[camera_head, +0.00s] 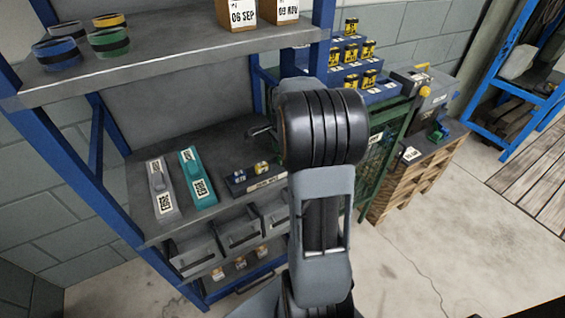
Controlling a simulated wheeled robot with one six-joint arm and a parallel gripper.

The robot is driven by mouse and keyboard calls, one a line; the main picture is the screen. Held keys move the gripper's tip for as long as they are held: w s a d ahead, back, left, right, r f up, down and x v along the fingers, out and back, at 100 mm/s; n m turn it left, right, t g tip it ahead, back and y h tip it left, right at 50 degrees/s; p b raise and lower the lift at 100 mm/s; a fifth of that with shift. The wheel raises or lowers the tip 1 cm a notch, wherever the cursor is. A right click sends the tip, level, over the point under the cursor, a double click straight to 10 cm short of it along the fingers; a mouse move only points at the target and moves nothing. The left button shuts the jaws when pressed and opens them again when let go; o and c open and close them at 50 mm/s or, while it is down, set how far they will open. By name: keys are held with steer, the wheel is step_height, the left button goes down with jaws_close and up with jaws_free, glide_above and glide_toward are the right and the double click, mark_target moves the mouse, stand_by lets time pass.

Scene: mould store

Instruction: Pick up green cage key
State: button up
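I cannot make out a green cage key for certain. A dark key-board-like stand (252,183) with a pale label lies on the middle shelf, bearing small blue and yellow pieces; its right end is close to my arm, which may hide more of it. A green wire cage (374,160) stands behind my arm to the right. My gripper (262,131) is mostly hidden behind my arm's black joint; only a thin dark tip shows at its left, above the shelf. Its opening and any hold cannot be seen.
A grey (163,190) and a teal labelled device (198,178) lie left on the middle shelf. The upper shelf (160,60) holds coloured rings and boxes. Grey bins (238,238) sit below. A wooden pallet stack (415,180) stands right; floor is clear beyond.

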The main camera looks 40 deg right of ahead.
steer(key=shift+f, duration=0.45)
steer(key=shift+c, duration=0.5)
jaws_close()
